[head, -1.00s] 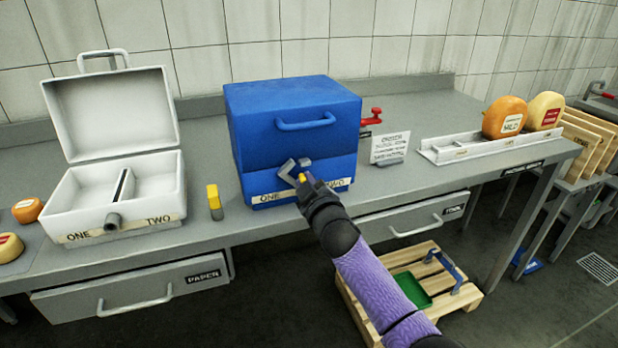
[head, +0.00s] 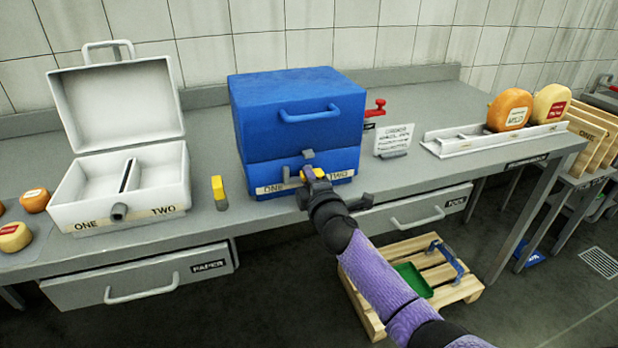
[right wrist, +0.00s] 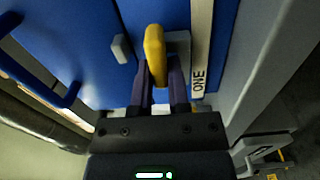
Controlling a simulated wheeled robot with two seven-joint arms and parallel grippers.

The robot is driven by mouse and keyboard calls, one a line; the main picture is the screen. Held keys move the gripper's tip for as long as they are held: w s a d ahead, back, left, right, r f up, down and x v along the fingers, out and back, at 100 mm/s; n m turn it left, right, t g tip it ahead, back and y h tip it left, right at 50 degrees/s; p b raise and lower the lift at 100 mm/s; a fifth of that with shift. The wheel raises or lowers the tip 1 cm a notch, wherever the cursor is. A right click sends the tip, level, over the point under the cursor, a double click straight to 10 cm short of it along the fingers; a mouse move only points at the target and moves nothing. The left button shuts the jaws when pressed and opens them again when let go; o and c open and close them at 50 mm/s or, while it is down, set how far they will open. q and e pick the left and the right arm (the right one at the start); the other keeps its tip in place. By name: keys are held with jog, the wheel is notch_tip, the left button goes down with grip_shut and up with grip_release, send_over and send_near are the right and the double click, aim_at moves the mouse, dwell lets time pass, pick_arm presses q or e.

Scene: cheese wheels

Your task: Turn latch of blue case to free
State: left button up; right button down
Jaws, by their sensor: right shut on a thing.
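The blue case (head: 290,130) stands shut on the bench, its lid handle (head: 308,114) facing me. Its front latch has a yellow grip (right wrist: 154,55) and a grey plate (right wrist: 178,45); a small grey catch (right wrist: 121,48) sits on the lid side. In the right wrist view the yellow grip lies roughly parallel to the ONE label (right wrist: 200,65). My right gripper (head: 312,178) is at the case front, and its fingers (right wrist: 160,82) are shut on the yellow grip. The gripper partly hides the latch in the head view. My left gripper is not in view.
An open white case (head: 70,197) stands at the left, with cheese wheels (head: 35,200) beside it. A yellow-and-grey block (head: 219,192) stands between the cases. A small sign (head: 394,139), a red-handled item (head: 376,107) and a white rack (head: 450,147) with cheeses are at the right.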

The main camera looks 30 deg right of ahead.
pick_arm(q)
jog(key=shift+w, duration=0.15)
pick_arm(e)
jog(key=shift+f+n, duration=0.1)
jog(key=shift+n, duration=0.3)
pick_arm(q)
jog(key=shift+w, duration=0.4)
pick_arm(e)
jog(key=c, duration=0.6)
grip_release()
pick_arm(q)
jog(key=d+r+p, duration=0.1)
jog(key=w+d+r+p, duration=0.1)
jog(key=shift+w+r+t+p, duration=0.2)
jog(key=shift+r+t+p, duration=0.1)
jog(key=shift+p, duration=0.1)
pick_arm(e)
jog(key=v, duration=1)
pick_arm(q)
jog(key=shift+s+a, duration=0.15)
